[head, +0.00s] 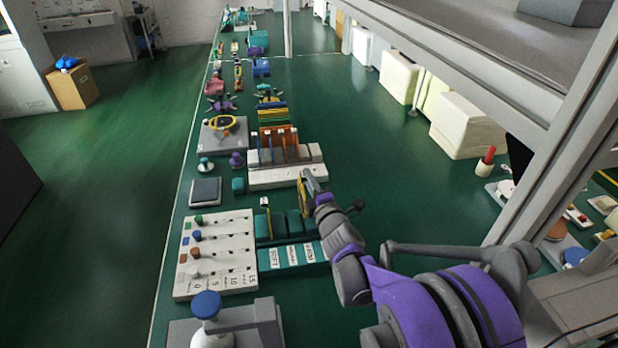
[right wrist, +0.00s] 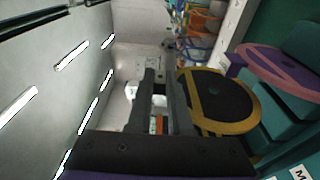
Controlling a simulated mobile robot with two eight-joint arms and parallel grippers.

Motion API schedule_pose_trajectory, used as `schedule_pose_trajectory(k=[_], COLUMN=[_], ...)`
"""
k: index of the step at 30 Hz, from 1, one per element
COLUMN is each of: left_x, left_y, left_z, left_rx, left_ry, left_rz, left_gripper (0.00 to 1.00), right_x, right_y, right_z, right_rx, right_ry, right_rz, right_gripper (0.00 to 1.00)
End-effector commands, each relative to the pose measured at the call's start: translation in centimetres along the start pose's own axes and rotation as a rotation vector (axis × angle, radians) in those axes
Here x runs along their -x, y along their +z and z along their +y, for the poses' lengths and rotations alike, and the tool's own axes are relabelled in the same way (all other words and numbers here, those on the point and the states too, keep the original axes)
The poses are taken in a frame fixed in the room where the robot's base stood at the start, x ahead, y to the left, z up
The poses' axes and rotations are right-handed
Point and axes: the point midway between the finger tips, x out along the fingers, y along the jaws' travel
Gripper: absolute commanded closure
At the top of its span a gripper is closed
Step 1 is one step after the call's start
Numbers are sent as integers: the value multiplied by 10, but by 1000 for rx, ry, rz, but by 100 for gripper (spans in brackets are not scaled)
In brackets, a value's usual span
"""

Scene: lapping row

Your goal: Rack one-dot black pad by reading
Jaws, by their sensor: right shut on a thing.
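My right gripper (head: 308,182) is shut on a black pad with a yellow rim (right wrist: 222,101); the pad stands on edge beside the fingers (right wrist: 160,98) in the right wrist view. In the head view this pad (head: 302,196) shows nearly edge-on, above the back of a teal slotted rack (head: 290,256) with white labels along its front. A thin upright pad (head: 266,212) stands at the rack's left side. A pink-rimmed disc (right wrist: 280,66) shows at the rack in the right wrist view. I cannot make out dots on the held pad. My left gripper is out of view.
A white peg board (head: 216,255) with coloured pegs and number marks lies left of the rack. A blue-knobbed grey block (head: 240,330) stands in front. Behind are a grey holder with orange upright pieces (head: 288,172) and a yellow-ringed device (head: 222,124). A metal post rises at right.

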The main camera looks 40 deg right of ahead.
Motion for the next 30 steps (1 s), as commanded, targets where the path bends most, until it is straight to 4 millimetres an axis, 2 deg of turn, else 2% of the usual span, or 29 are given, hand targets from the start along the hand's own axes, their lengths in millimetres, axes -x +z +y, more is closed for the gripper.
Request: schedule_pose_trajectory(k=[3,9,30], left_x=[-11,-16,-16], left_y=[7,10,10], left_z=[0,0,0], left_rx=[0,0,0], left_ry=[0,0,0], left_rz=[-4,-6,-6], left_gripper=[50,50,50], right_x=[0,0,0], right_y=[0,0,0], right_z=[-15,-23,-23], right_rx=[1,0,0], right_ry=[-1,0,0], right_rz=[1,1,0], right_gripper=[100,100,100])
